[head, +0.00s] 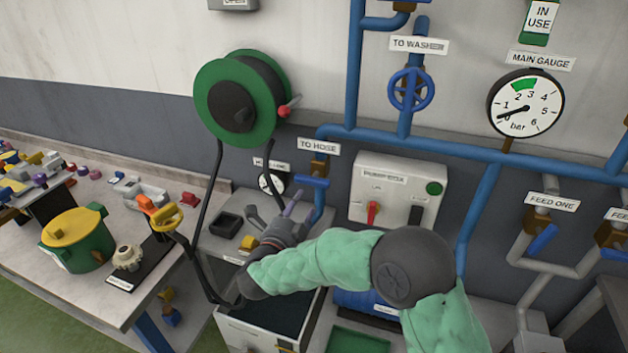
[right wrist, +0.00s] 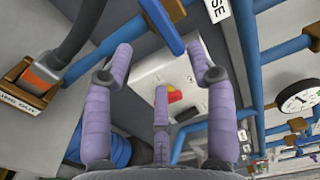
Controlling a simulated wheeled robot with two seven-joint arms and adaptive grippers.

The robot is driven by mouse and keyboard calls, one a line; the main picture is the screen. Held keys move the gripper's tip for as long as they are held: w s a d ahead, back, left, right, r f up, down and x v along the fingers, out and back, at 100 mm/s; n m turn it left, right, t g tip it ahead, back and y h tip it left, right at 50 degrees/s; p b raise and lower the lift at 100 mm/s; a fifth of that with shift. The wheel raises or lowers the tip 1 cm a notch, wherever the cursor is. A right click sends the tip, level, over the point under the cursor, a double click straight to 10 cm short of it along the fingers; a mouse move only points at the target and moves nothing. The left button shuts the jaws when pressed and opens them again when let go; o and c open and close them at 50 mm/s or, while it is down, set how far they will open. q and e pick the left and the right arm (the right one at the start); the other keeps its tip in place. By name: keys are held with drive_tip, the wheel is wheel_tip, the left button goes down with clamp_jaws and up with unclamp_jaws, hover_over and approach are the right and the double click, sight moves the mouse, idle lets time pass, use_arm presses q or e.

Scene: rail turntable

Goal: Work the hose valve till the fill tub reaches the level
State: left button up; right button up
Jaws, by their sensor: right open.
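The hose valve's blue handle (head: 313,183) hangs below the TO HOSE sign (head: 319,147) on the blue pipe. My right gripper (head: 280,211) is open and empty just below and left of the handle. In the right wrist view, the blue handle (right wrist: 162,27) lies ahead of the spread purple fingers (right wrist: 160,70), apart from them as far as I can tell. The fill tub (head: 243,335) stands below my right forearm, with dark contents inside. My forearm hides part of the tub, and I cannot read its level. My left gripper is out of view.
A green hose reel (head: 236,97) hangs on the wall. The pump box (head: 398,190) with a red lever is right of the handle. The main gauge (head: 525,103) needle points low. A cluttered table (head: 120,295) stands at left.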

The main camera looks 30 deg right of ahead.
sight(311, 185)
drive_tip(key=b+x, duration=0.1)
drive_tip(key=x, duration=0.9)
drive_tip(key=shift+a, duration=0.1)
clamp_jaws()
